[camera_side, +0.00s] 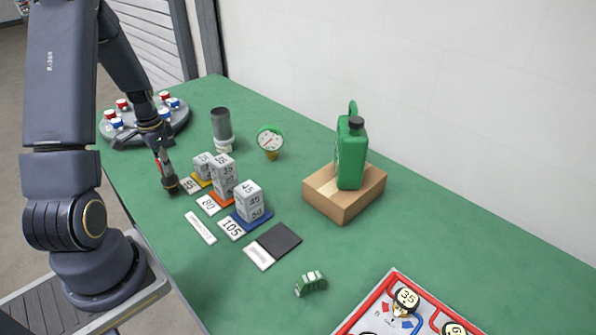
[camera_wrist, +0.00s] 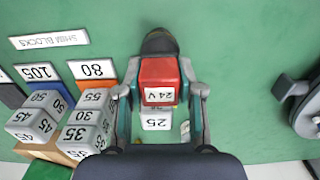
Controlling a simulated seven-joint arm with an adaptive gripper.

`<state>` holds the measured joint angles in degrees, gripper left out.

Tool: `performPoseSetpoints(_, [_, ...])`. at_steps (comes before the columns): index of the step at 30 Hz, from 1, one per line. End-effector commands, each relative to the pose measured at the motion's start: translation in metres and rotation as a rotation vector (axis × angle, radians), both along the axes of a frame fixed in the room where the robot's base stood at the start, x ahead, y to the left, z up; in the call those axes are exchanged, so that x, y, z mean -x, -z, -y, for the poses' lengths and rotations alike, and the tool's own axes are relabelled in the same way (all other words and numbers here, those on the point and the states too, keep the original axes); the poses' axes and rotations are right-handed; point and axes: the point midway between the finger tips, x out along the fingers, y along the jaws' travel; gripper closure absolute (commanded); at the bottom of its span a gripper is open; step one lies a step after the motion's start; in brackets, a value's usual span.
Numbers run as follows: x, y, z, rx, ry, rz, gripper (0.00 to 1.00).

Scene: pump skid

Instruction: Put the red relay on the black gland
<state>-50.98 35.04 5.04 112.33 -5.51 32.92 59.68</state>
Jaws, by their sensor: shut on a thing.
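My gripper (camera_wrist: 161,100) is shut on the red relay (camera_wrist: 160,76), which has a white "24 V" label, in the wrist view. In the side view my gripper (camera_side: 161,158) points down at the left of the table, with a little of the relay's red showing between its fingers. The black gland (camera_side: 170,185) stands on the green table just below the gripper's tip. In the wrist view the gland (camera_wrist: 160,42) shows just past the relay's upper edge, partly hidden by it. I cannot tell whether relay and gland touch.
Number-marked grey shim blocks (camera_side: 223,178) stand right of the gripper, close by. A round grey tray (camera_side: 175,125) with red and blue parts lies behind. A grey cylinder (camera_side: 222,130), gauge (camera_side: 270,140) and green can (camera_side: 351,155) on a box stand farther off.

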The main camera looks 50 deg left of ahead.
Motion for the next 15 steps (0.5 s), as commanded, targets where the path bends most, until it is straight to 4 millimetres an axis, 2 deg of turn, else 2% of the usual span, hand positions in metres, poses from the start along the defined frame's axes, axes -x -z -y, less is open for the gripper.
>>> performPoseSetpoints(2, [0.0002,0.0028,0.0002,0.001,0.0,-0.001,0.99])
performPoseSetpoints(3, [0.0001,0.0027,0.0001,0.0,0.0,0.0,0.6])
performPoseSetpoints(9, [0.0001,0.0024,0.0001,0.0,0.0,0.0,0.39])
performPoseSetpoints(15, [0.0001,0.0022,0.0001,0.0,0.0,0.0,0.38])
